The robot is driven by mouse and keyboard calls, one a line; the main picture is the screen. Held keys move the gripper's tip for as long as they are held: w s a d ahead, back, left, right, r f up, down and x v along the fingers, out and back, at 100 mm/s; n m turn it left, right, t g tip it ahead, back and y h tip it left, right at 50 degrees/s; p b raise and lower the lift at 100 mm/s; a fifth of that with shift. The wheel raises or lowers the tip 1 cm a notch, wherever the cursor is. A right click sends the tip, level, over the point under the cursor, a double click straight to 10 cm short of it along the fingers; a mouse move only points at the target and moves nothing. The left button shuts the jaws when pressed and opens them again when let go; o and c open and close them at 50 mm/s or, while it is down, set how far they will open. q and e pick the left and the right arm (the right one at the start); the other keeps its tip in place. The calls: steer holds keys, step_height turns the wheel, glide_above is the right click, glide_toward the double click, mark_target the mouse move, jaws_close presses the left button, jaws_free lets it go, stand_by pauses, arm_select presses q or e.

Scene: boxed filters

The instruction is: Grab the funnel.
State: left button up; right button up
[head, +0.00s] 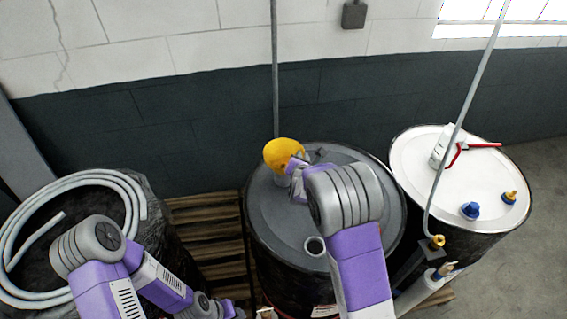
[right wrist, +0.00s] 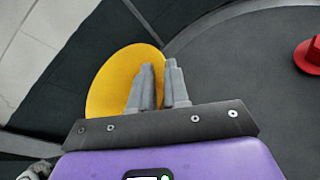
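The yellow funnel (head: 283,152) is at the back left of the middle dark drum's top, its wide mouth facing up and tilted. My right gripper (head: 291,163) is at the funnel's right side. In the right wrist view, my right gripper's fingers (right wrist: 161,82) are close together with the rim of the funnel (right wrist: 112,82) between them, and they look shut on it.
The middle drum (head: 270,225) stands on a wooden pallet (head: 208,222). A coiled hose (head: 130,195) lies on the left drum. A red cap (right wrist: 310,55) is on the dark drum top.

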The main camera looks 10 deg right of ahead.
jaws_close()
